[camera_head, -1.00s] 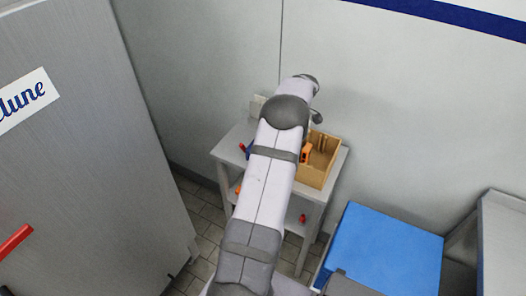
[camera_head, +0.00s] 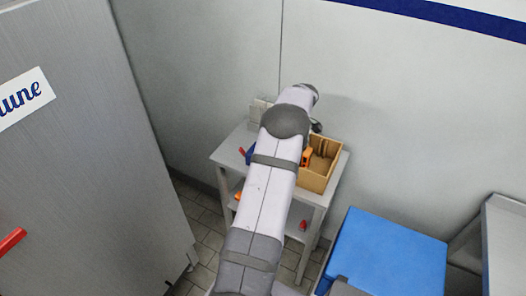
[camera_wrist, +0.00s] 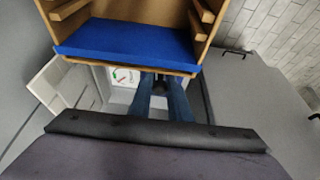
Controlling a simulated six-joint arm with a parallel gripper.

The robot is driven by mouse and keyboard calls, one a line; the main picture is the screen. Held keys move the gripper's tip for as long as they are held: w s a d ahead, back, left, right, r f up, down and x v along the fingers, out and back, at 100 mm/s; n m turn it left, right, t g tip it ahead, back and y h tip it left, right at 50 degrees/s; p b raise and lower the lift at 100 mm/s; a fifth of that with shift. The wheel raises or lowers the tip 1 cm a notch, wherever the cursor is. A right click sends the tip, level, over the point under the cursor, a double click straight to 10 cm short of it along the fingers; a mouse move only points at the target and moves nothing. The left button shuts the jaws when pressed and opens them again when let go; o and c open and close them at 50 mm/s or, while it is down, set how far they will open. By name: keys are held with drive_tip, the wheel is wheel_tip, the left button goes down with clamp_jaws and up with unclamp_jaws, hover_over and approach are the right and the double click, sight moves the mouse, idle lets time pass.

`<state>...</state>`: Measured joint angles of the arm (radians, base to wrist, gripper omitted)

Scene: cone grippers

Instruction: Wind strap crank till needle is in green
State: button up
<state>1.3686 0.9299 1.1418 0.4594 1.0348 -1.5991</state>
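My gripper (camera_wrist: 161,92) shows in the camera_wrist view as two blue tapering fingers reaching away from the dark wrist bar. The fingers are apart, with a small dark part between them that may be the crank's handle. Whether they touch it is unclear. A small white gauge face (camera_wrist: 125,77) with red and green marks lies just left of the fingertips. In the camera_head view my arm hides the gripper, gauge and crank.
A wooden box (camera_head: 327,165) holding an orange item stands on the small grey table (camera_head: 224,158). A blue and red item lies at the table's left. Red and orange items sit on the lower shelf. A blue-topped block (camera_head: 385,255) stands at right, a grey cabinet (camera_head: 95,170) at left.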

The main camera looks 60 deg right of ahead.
drive_tip(key=shift+o, duration=0.2)
idle(0.3)
drive_tip(key=shift+a+f+b, duration=0.1)
drive_tip(key=shift+a+b, duration=0.1)
drive_tip(key=shift+b, duration=0.1)
drive_tip(key=shift+a, duration=0.25)
drive_tip(key=o, duration=0.9)
drive_tip(key=shift+c, duration=0.2)
drive_tip(key=shift+r+p, duration=2.1)
drive_tip(key=shift+r, duration=2.05)
